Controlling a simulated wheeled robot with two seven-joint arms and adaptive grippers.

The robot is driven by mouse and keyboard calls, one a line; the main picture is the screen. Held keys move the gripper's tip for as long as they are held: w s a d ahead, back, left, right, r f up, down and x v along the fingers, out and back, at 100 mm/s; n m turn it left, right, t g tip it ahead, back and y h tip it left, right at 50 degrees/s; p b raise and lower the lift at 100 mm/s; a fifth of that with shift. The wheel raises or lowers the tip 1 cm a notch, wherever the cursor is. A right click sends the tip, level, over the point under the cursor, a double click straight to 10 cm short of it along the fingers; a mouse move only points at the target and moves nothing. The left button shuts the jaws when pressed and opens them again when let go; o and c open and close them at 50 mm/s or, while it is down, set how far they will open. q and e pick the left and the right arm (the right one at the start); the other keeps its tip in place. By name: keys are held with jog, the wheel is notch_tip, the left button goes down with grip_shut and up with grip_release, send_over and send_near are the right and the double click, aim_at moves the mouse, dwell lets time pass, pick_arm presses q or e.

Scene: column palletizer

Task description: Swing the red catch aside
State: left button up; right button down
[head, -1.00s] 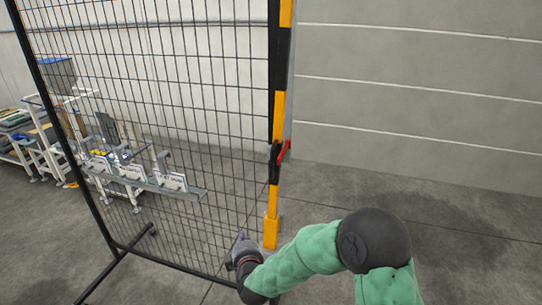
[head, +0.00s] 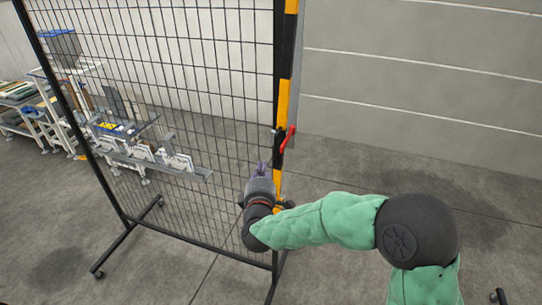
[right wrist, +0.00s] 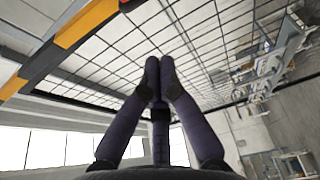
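The red catch (head: 288,139) is a small red lever on the yellow-and-black post (head: 283,105) at the right edge of the mesh panel. It slants from upper right to lower left. My right gripper (head: 262,166) is just below and left of the catch, in front of the mesh, and apart from it. In the right wrist view its two dark fingers (right wrist: 160,72) come together at the tips with nothing between them. The striped post (right wrist: 60,50) crosses the upper left there. My left gripper is not in view.
The black wire mesh panel (head: 190,75) stands on a wheeled frame (head: 128,238). A grey rail with white holders (head: 150,155) is at the mesh's lower part. White carts (head: 45,110) stand behind at left.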

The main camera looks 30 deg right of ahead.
aim_at(287, 139)
jog(key=w+d+p, duration=0.1)
jog(key=w+d, duration=0.4)
jog(key=d, duration=0.2)
jog(key=shift+w+d, duration=0.2)
jog(key=shift+d, duration=0.05)
dwell(0.3)
dwell(0.3)
